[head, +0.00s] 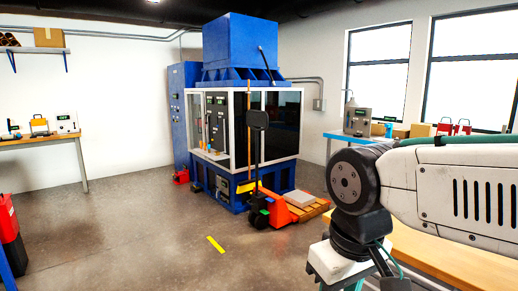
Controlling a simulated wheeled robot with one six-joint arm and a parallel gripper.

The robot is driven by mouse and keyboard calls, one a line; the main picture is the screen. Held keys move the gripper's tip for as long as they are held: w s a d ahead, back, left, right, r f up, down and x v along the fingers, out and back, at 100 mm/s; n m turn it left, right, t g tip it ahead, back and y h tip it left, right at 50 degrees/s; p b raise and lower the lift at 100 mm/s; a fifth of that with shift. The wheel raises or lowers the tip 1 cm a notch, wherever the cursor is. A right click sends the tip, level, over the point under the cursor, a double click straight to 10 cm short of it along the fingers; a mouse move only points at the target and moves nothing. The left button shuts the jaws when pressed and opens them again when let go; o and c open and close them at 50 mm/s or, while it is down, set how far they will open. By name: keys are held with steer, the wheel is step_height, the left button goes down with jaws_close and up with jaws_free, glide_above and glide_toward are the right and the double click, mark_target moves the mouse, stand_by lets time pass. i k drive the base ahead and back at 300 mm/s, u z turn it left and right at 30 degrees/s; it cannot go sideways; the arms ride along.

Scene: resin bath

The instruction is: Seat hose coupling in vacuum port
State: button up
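I cannot pick out a hose coupling or a vacuum port in the head view. My arm reaches in from the right edge and bends down at a dark joint. Its lower part runs out of the bottom edge, so my gripper and anything it holds are out of view. A large blue and white enclosed machine (231,194) stands at the middle back, with dark panels and a blue block on top. Any port on it is too small to tell.
An orange pallet jack (273,211) with a loaded pallet (313,212) stands in front of the machine. A wooden surface (440,250) lies under my arm. A workbench (60,139) stands left, a blue-edged bench (345,138) back right. The left-centre floor (130,230) is clear.

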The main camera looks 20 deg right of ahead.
mark_target(219, 154)
steer(key=z, duration=0.4)
steer(key=i, duration=4.85)
steer(key=u, duration=0.35)
